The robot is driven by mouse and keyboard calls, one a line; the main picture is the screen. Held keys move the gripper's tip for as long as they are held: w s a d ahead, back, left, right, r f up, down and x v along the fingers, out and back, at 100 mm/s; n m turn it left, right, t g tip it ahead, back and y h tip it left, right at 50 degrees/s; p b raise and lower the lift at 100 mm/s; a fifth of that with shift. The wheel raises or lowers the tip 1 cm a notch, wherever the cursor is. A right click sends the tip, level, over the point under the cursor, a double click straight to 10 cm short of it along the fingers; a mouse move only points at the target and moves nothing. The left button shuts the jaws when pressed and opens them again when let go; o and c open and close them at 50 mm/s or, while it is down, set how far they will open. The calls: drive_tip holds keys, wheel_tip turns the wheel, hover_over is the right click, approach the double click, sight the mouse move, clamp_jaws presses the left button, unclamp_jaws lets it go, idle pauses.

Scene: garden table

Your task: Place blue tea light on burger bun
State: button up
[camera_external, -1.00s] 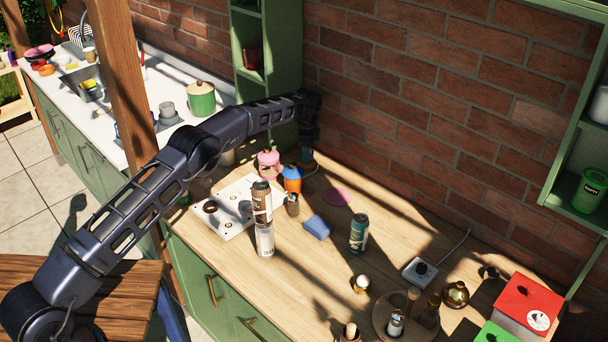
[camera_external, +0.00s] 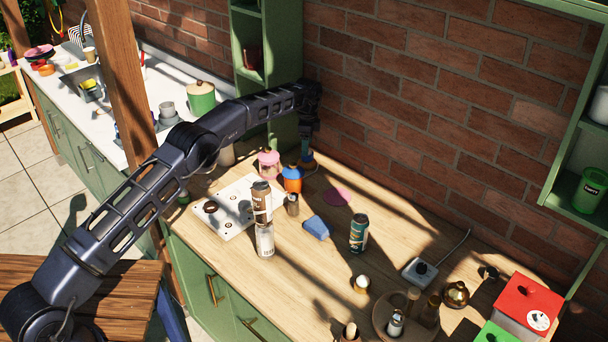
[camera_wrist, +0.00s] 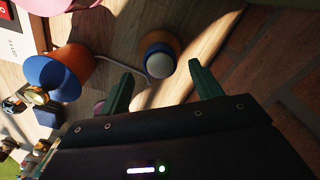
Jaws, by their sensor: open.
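The blue tea light (camera_wrist: 160,64), a small round thing with a pale top, shows in the wrist view. It appears to rest on a rounded orange-brown thing (camera_wrist: 154,38), likely the burger bun, which is mostly covered by it. In the external view the blue tea light (camera_external: 306,157) is small, just below my gripper, with the bun (camera_external: 307,167) under it on the counter near the brick wall. My gripper (camera_wrist: 162,86) is open. Its two green fingertips are apart, with the tea light in view beyond the gap between them, and nothing is held.
An orange pot with a blue top (camera_external: 292,178) and a pink jar (camera_external: 268,163) stand close to the left. Cans (camera_external: 262,202) stand nearer the front. The brick wall (camera_external: 400,110) is close behind my gripper.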

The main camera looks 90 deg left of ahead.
wheel_tip(320, 180, up, 8)
idle(0.4)
drive_tip(key=shift+r, duration=0.1)
